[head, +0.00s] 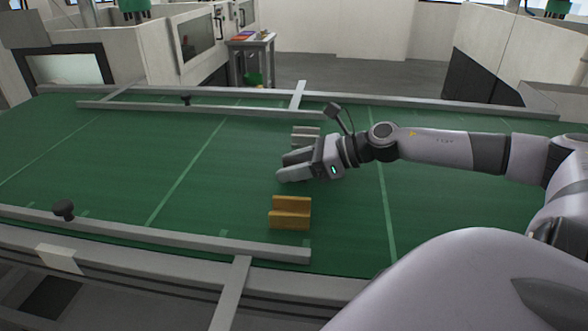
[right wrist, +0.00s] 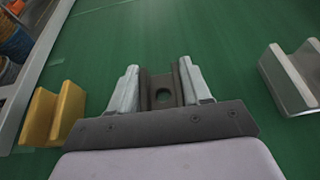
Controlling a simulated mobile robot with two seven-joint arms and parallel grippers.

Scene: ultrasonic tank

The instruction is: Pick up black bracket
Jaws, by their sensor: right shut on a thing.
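My right gripper (head: 284,166) reaches in from the right over the green conveyor belt (head: 215,165). In the right wrist view, the same gripper (right wrist: 160,88) is shut on the black bracket (right wrist: 162,78). The bracket is a dark channel-shaped piece with a round hole, and one finger lies along each side of it. In the head view the bracket is hidden by the fingers. I cannot tell whether it touches the belt. My left gripper is not in view.
A yellow bracket (head: 290,213) stands on the belt on the near side of the gripper. A silver bracket (head: 305,136) stands just beyond it. Metal rails (head: 160,233) border the belt. The belt to the left is clear.

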